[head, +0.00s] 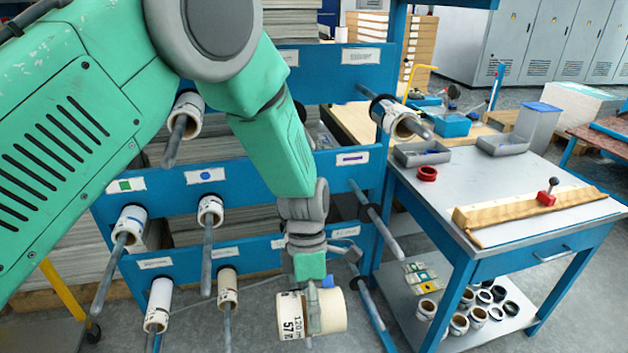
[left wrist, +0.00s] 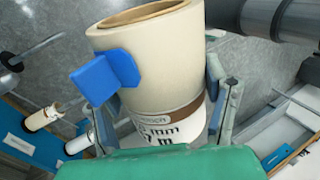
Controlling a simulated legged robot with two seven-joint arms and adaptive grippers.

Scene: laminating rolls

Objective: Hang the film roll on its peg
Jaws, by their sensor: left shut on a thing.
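The film roll (head: 328,311) is a cream roll with printed black text on its left end. My left gripper (head: 312,298) hangs down from above and is shut on it, in front of the lower part of the blue rack. In the left wrist view the roll (left wrist: 160,55) sits between the two fingers, its open core at the top. A blue tab (left wrist: 107,75) lies against its side. Two bare pegs show on the rack's right side: one (head: 378,222) by the purple-bar label, one (head: 367,302) lower, just right of the roll. My right gripper is not in view.
Several other pegs on the blue rack (head: 330,165) carry rolls, such as one at the upper right (head: 392,115) and one at the lower left (head: 158,305). A blue-framed grey table (head: 480,185) stands to the right, with several small rolls on its lower shelf (head: 410,318).

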